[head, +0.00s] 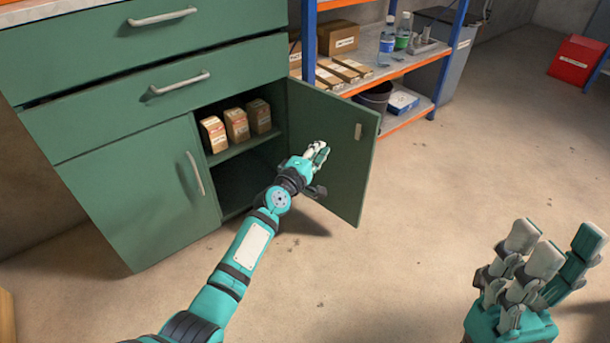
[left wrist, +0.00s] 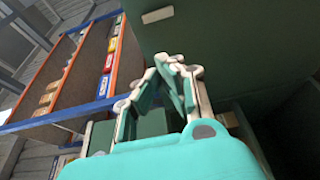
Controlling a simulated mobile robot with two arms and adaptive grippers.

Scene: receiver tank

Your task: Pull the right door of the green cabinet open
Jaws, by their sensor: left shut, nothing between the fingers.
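The green cabinet (head: 140,200) stands at the left in the head view. Its right door (head: 345,165) is swung well open toward the right, with its inner face and a small pale plate showing; its outer side is hidden. My left gripper (head: 318,153) is shut and empty, in front of the door's inner face; I cannot tell whether it touches. In the left wrist view, the closed fingertips (left wrist: 170,58) are near a dark green panel (left wrist: 225,50) with a pale plate. My right gripper (head: 540,250) is open and empty over the floor at the right.
Several small boxes (head: 237,124) stand on the shelf inside the cabinet. The left door (head: 145,195) is closed. A blue and orange rack (head: 400,66) with cartons and bottles stands behind the open door. A red bin (head: 577,58) is far right. The floor in front is clear.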

